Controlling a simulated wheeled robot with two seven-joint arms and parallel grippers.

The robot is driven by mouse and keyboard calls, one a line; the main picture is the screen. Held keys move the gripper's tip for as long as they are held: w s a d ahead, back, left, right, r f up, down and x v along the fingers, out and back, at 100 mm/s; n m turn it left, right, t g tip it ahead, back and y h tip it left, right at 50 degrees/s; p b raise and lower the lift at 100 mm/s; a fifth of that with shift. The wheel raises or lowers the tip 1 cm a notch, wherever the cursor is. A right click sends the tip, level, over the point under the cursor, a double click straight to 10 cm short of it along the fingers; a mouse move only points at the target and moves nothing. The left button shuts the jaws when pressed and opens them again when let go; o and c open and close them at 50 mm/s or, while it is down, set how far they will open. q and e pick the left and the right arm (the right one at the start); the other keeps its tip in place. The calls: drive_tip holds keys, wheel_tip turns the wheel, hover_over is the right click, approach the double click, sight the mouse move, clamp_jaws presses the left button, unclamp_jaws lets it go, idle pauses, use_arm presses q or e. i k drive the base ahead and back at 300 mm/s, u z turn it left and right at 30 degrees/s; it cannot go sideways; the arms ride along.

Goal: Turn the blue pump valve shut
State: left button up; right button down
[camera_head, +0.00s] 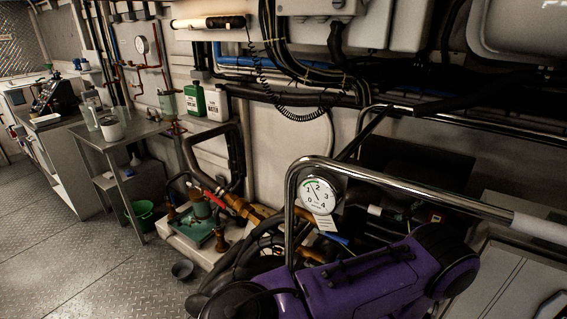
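A small blue part (337,239), which may be the blue valve handle, shows among dark hoses behind the chrome rail. It lies just below the white dial gauge (318,195) and its tag. Its shape and turn position are too small and too hidden to tell. A red lever (215,199) sits on brass pipework further left, near a green pump-like unit (200,232) on a pale plinth. Neither of my grippers is in view.
A chrome rail (400,178) crosses in front of the pipes. A steel table (115,135) with containers stands left. The left floor (70,265) is clear.

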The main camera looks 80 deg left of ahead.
sight(335, 236)
drive_tip(key=u, duration=3.2)
drive_tip(key=k, duration=0.75)
drive_tip(key=z, duration=0.7)
drive_tip(key=i, duration=0.35)
